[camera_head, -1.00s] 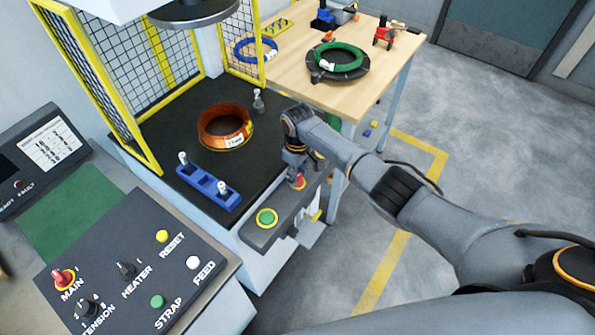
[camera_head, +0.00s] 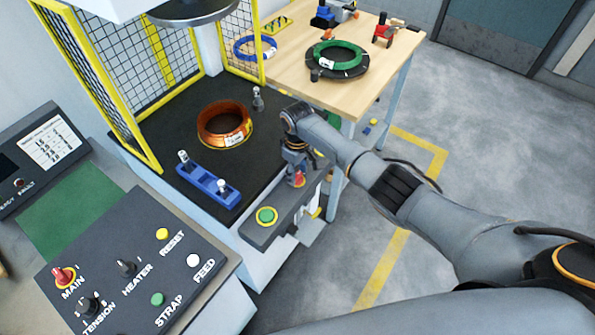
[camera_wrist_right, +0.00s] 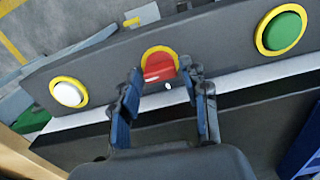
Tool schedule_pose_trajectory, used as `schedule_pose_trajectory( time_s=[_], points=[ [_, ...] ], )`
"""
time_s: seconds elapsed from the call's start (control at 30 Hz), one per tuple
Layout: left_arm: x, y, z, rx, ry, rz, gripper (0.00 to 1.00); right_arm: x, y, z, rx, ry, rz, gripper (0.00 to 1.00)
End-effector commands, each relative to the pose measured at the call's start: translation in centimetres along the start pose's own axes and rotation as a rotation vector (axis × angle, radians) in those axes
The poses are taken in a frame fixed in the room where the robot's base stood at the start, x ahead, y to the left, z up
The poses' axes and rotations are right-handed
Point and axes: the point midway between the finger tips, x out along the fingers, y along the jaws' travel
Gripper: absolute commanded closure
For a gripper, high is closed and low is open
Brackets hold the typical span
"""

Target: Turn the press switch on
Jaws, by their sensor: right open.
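The press switch is a red knob (camera_head: 298,181) on a yellow plate on the dark front panel of the press. It also shows in the right wrist view (camera_wrist_right: 159,66), with a small white mark near its lower edge. My right gripper (camera_head: 297,169) is over the knob, reaching from the right and pointing down. In the right wrist view my right gripper (camera_wrist_right: 163,84) is open, with one finger on each side of the red knob. I cannot tell whether the fingers touch it. My left gripper is not in view.
A green button (camera_head: 266,216) and a white button (camera_wrist_right: 68,93) flank the knob on the same panel. A copper coil (camera_head: 224,125) and a blue holder (camera_head: 208,185) sit on the press bed. A control console (camera_head: 135,270) with a red MAIN switch stands at front left.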

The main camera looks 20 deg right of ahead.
Motion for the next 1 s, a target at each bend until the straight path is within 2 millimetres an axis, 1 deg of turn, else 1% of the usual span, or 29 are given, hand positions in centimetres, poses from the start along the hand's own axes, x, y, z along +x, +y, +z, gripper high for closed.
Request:
schedule_pose_trajectory(
  time_s=[0.17,0.27,0.4,0.5,0.6,0.7,0.8,1.0],
  points=[
    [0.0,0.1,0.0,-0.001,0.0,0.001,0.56,-1.8,0.1,-0.1,0.0,0.004,0.0,0.55],
    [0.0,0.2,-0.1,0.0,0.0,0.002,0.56,-3.8,0.1,-0.1,-0.001,0.006,0.002,0.55],
    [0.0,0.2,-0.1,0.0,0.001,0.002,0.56,-7.0,0.1,-0.1,0.0,0.006,0.002,0.55],
    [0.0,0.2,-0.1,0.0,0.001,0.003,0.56,-8.9,0.1,0.0,0.0,0.004,0.002,0.55],
    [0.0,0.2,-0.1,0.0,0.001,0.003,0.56,-10.3,0.1,0.0,0.001,0.002,0.001,0.55],
    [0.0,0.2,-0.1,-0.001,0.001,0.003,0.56,-11.3,0.1,0.0,0.002,0.001,0.0,0.55],
    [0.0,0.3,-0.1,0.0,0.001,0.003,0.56,-11.8,0.1,0.0,0.002,0.0,0.0,0.55],
    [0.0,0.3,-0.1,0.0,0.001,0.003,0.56,-11.9,0.1,0.0,0.002,0.0,0.0,0.55]
  ],
)
